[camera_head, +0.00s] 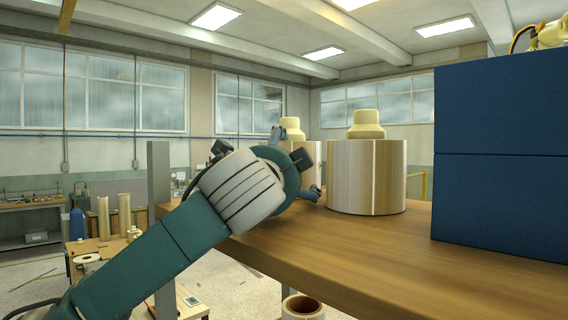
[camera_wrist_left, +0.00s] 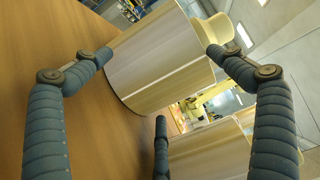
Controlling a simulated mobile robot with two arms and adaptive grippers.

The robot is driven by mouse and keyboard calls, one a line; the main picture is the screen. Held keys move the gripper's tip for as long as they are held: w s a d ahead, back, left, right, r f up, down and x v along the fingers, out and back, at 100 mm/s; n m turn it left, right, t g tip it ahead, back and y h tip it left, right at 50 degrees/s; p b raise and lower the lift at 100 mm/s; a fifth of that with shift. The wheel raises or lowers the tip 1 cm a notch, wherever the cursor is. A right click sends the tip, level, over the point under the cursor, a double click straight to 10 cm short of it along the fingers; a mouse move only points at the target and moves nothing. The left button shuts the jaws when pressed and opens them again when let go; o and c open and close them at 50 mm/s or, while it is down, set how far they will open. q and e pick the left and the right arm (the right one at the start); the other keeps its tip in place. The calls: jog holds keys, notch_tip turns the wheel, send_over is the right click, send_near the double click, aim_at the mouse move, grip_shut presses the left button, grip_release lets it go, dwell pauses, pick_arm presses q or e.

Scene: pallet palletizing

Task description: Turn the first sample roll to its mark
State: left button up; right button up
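Two pale wood-toned rolls with cream knobbed tops stand on a wooden top. The nearer roll (camera_head: 366,178) is fully visible in the head view. The farther roll (camera_head: 309,152) is partly hidden behind my left gripper (camera_head: 298,165). In the left wrist view a large roll (camera_wrist_left: 155,62) lies ahead of my left gripper (camera_wrist_left: 160,62), its fingers spread wide with tips near the roll's two ends. Contact cannot be told. A second roll (camera_wrist_left: 205,148) shows below it, partly behind the third finger. No mark is visible. My right gripper is out of view.
The wooden top (camera_head: 390,250) is clear in front of the nearer roll. Stacked blue boxes (camera_head: 500,150) stand at the right. Lower left, a workbench (camera_head: 110,245) holds tubes; another roll (camera_head: 303,306) sits below.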

pick_arm(q)
jog(key=shift+o, duration=0.3)
jog(key=shift+w+a+f, duration=0.15)
jog(key=shift+w+f, duration=0.15)
jog(key=shift+w, duration=0.25)
jog(key=shift+s+r, duration=0.1)
jog(key=shift+s, duration=0.2)
jog(key=s, duration=0.3)
jog(key=s+a, duration=0.1)
jog(key=s, duration=0.6)
jog(key=shift+s+a+r, duration=0.15)
jog(key=shift+s+a, duration=0.15)
jog(key=shift+s, duration=0.35)
jog(key=shift+a, duration=0.1)
